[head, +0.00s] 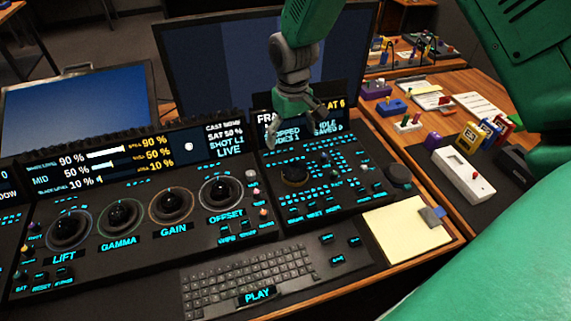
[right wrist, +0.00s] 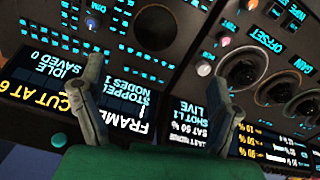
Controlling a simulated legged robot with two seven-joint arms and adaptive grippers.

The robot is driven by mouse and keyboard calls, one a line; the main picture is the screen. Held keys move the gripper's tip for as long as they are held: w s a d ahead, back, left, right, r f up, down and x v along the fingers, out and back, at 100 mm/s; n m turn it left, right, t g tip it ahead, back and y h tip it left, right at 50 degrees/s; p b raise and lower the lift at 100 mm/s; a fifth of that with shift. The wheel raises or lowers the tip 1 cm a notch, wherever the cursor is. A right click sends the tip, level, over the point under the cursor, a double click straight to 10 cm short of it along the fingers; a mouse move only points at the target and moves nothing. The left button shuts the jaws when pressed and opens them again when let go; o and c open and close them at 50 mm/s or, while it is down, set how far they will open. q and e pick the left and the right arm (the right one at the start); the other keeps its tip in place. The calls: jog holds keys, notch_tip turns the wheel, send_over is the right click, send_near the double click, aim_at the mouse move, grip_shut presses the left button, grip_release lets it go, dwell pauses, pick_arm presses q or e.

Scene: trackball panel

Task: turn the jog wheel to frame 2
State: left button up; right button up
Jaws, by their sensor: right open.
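The jog wheel, a dark round knob (head: 295,175), sits on the right-hand section of the control panel. It also shows as a black wheel (right wrist: 158,27) at the top of the right wrist view. My right gripper (head: 298,120) is open and empty above the display strip behind the wheel, apart from it. Its two fingers spread wide in the right wrist view (right wrist: 158,78). The display (head: 268,118) reads "CUT AT 6", "STOPPED", "IDLE" and "SAVED 0". A finger partly covers its frame line, and I cannot read the number surely. My left gripper is not in view.
Trackballs for lift, gamma, gain (head: 171,205) and offset (head: 222,193) lie left of the wheel. Another dark knob (head: 398,175) is to its right. A keyboard (head: 247,280) and yellow notepad (head: 400,229) lie in front. Monitors (head: 215,65) stand behind.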

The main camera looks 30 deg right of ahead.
aim_at(296, 169)
jog(key=f, duration=0.4)
jog(key=d+f, duration=0.1)
jog(key=f, duration=0.6)
jog(key=shift+s+d+f, duration=0.25)
jog(key=shift+d+f, duration=0.15)
jog(key=shift+s+a+f, duration=0.1)
jog(key=shift+a+f, duration=0.35)
jog(key=shift+f, duration=0.05)
jog(key=shift+a+f, duration=0.1)
jog(key=shift+a, duration=0.15)
jog(key=shift+d, duration=0.2)
jog(key=shift+d+f, duration=0.1)
jog(key=shift+d, duration=0.25)
jog(key=c, duration=1.2)
